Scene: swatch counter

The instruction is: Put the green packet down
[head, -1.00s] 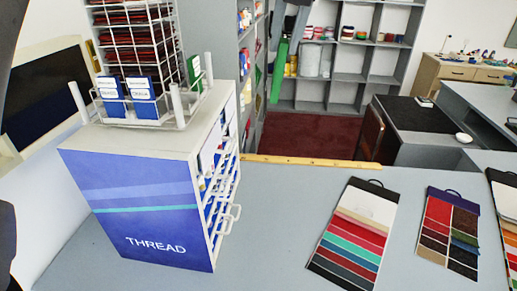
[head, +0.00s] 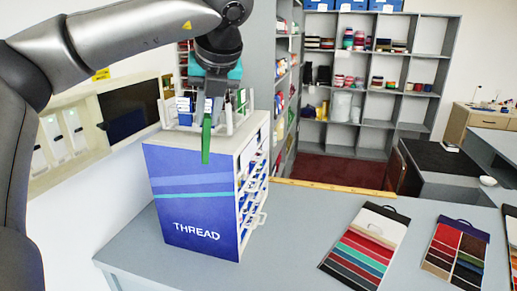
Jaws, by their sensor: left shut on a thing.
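My left gripper (head: 211,92) is above the thread cabinet, shut on the green packet (head: 206,141). The packet hangs down, seen as a narrow green strip that overlaps the cabinet's top front edge in the picture. I cannot tell whether it touches the cabinet. The blue cabinet (head: 192,211) marked THREAD stands on the grey counter (head: 285,240). A white wire rack on its top holds blue-and-white packets (head: 184,105) and another green packet (head: 241,99), partly hidden by my gripper. My right gripper is out of view.
Swatch cards (head: 367,243) and (head: 456,252) lie on the counter to the right. A yellow ruler (head: 335,187) lies along the back edge. The counter between cabinet and cards is clear. Shelves (head: 375,100) stand behind.

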